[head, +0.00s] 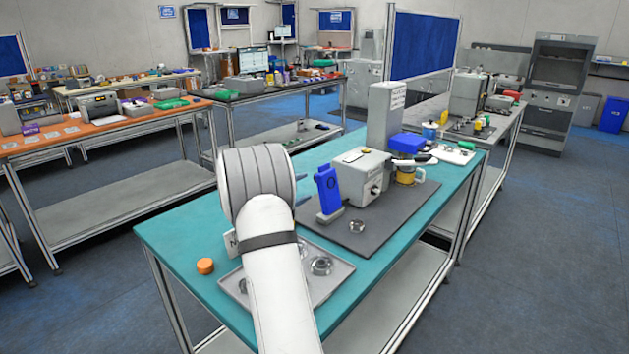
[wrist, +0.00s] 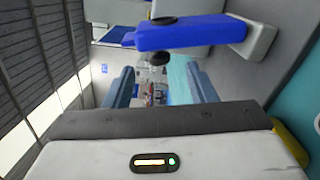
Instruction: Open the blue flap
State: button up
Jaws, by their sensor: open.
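The blue flap (head: 328,188) stands upright on a small grey base on the teal table, in front of a light grey box. In the wrist view the blue flap (wrist: 185,34) lies across the top, with its grey base (wrist: 262,38) at the right and dark round knobs on both long sides. My gripper (head: 302,222) is mostly hidden behind my white arm in the head view; its fingertips stick out to the left of the flap, apart from it. In the wrist view my gripper (wrist: 162,88) is open, with nothing between its fingers.
A light grey box (head: 362,176) stands close behind the flap on a dark mat (head: 395,220). A metal tray (head: 335,275) with round clear parts lies near my arm. An orange cap (head: 205,266) sits at the left.

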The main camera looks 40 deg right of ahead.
aim_at(319, 178)
jog(key=d, duration=0.2)
jog(key=w+d+p, duration=0.1)
jog(key=d, duration=0.5)
jog(key=shift+w+d+f+p, duration=0.15)
jog(key=shift+w+d+p, duration=0.1)
jog(key=shift+p, duration=0.15)
grip_shut()
jog(key=shift+s, duration=0.1)
